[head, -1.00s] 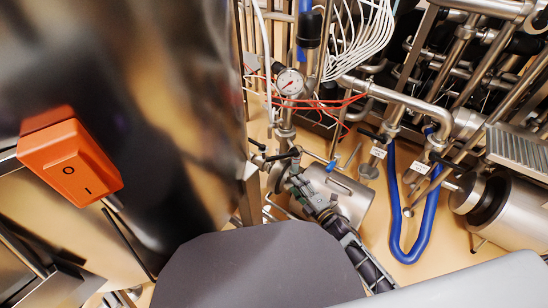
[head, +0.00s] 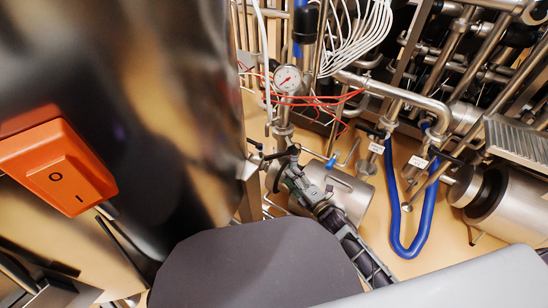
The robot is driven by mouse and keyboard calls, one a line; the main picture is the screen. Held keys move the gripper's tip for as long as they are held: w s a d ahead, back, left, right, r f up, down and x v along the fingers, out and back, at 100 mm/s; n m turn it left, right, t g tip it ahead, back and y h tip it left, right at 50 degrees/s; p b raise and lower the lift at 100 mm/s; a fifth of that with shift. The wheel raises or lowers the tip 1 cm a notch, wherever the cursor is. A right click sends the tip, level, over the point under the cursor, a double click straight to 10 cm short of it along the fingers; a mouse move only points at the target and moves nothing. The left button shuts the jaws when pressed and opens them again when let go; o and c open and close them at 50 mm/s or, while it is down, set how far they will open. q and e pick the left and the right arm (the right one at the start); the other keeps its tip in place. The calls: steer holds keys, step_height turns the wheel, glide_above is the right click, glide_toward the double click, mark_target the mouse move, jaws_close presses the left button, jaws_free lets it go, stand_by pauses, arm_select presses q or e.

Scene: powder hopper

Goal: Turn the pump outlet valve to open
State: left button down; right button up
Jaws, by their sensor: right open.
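The steel pump (head: 345,197) lies on the floor in the middle of the head view, under a vertical pipe with a round gauge (head: 287,79). A valve with a black lever handle (head: 281,154) sits on the pipework at the pump's left end, below the gauge. My right gripper (head: 287,172) reaches up to this valve from the lower right, its fingers open close to the lever. I cannot tell whether it touches the lever. A small blue-handled valve (head: 331,163) is just right of it. My left gripper is not in view.
A large shiny steel vessel (head: 190,120) fills the left, with an orange switch box (head: 62,168) in front. A blue hose (head: 399,240) loops at right, near another steel motor (head: 505,205). Red wires (head: 318,101) and dense pipes crowd the back.

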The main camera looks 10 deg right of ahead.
mark_target(275, 158)
steer(key=shift+b+x, duration=1.15)
steer(key=shift+x, duration=2.4)
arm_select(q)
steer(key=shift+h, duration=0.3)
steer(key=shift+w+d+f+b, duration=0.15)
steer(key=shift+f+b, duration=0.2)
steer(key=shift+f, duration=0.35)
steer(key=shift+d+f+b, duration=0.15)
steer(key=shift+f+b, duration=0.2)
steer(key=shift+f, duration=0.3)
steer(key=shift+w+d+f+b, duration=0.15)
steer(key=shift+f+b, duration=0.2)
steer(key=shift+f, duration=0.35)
arm_select(e)
steer(key=shift+x, duration=2.9)
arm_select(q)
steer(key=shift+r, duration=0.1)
arm_select(e)
jaws_close()
